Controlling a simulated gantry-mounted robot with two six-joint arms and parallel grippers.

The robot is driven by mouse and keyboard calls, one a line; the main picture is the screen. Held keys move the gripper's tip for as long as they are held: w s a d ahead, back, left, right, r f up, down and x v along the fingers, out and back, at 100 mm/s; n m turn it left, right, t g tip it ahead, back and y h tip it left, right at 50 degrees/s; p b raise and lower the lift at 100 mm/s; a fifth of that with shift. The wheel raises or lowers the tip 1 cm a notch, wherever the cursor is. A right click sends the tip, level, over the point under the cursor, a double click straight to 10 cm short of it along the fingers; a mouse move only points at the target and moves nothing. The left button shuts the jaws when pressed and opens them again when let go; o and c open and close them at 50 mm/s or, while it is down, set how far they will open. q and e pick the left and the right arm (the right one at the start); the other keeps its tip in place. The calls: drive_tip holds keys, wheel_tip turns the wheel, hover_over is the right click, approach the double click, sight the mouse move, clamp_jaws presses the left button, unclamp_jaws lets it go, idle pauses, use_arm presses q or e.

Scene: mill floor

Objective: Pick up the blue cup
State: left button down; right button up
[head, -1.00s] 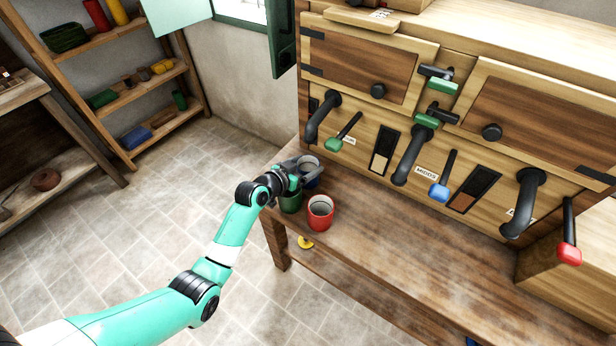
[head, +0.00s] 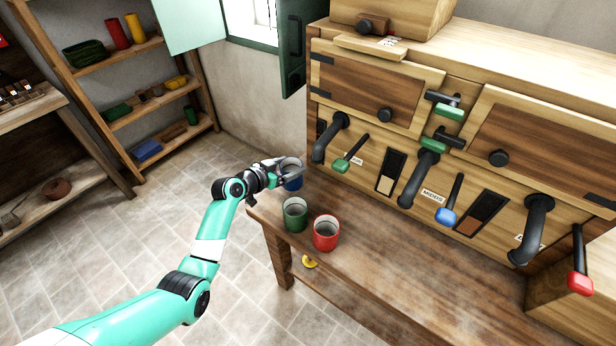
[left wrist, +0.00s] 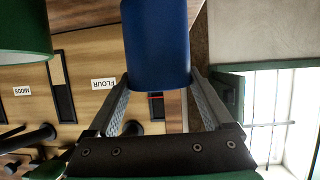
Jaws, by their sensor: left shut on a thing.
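The blue cup (head: 291,178) is between the fingers of my left gripper (head: 286,174), at the far left end of the wooden bench, and looks raised above it. In the left wrist view the blue cup (left wrist: 157,45) fills the space between the two fingers of my left gripper (left wrist: 157,90), which is shut on it. The fingers and wrist hide part of the cup in the head view. My right gripper does not show.
A green cup (head: 295,214) and a red cup (head: 326,233) stand on the bench (head: 390,270) close to the blue cup. The wooden mill cabinet (head: 375,90) has black spouts and coloured levers behind the bench. The bench's right part is clear.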

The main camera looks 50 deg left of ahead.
use_arm(q)
drive_tip(key=s+a+b, duration=0.1)
drive_tip(key=s+a, duration=0.2)
drive_tip(key=a, duration=0.6)
drive_tip(key=shift+s, duration=0.25)
